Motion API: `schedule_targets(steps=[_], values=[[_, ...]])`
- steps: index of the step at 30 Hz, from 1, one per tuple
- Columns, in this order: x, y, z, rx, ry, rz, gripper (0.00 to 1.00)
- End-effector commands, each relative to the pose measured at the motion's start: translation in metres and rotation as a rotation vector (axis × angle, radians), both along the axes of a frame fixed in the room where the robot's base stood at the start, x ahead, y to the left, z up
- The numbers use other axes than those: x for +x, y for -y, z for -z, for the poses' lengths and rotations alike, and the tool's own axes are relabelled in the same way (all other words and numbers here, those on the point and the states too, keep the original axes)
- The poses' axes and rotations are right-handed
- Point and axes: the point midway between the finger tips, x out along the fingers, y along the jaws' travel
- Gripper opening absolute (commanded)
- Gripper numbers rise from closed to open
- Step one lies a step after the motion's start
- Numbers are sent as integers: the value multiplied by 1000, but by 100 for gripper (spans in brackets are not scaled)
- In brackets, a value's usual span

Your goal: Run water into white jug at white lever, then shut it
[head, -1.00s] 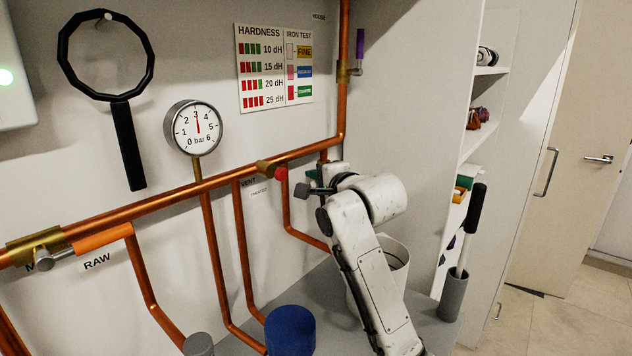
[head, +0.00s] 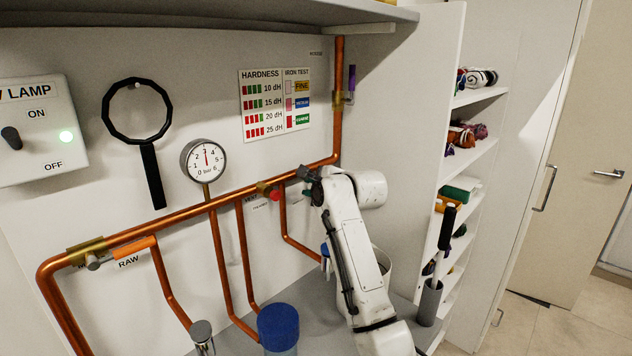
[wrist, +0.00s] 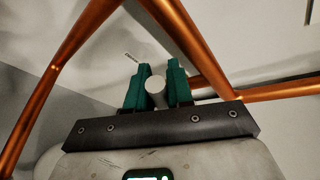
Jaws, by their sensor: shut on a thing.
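My gripper (head: 305,181) is at the copper pipe under the hardness chart, right of the red lever. In the wrist view my gripper's green fingers (wrist: 157,90) are shut on a pale round knob (wrist: 156,84), which looks like the end of the white lever. The rest of that lever is hidden. A white jug (head: 385,262) stands on the grey counter behind my arm, which covers much of it. I cannot see any water or the jug's inside clearly.
A red lever (head: 275,195) and an orange lever (head: 134,249) sit on the copper pipe (head: 180,219). A blue-topped vessel (head: 278,325) stands at the counter's front. A brush in a grey holder (head: 429,303) stands right of my arm. Shelves are further right.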

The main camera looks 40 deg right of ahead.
Motion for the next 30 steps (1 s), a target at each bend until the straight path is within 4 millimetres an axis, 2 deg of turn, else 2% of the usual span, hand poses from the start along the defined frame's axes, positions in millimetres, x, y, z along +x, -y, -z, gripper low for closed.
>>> schedule_targets(steps=[1,8,21,22,27,30], values=[[1,0,-5,23,-2,-1,0],[0,2,-4,81,-6,0,0],[0,3,-3,90,-7,-1,0],[0,3,-3,90,-7,-1,24],[0,3,-4,88,-6,0,40],[0,3,-4,87,-5,0,42]])
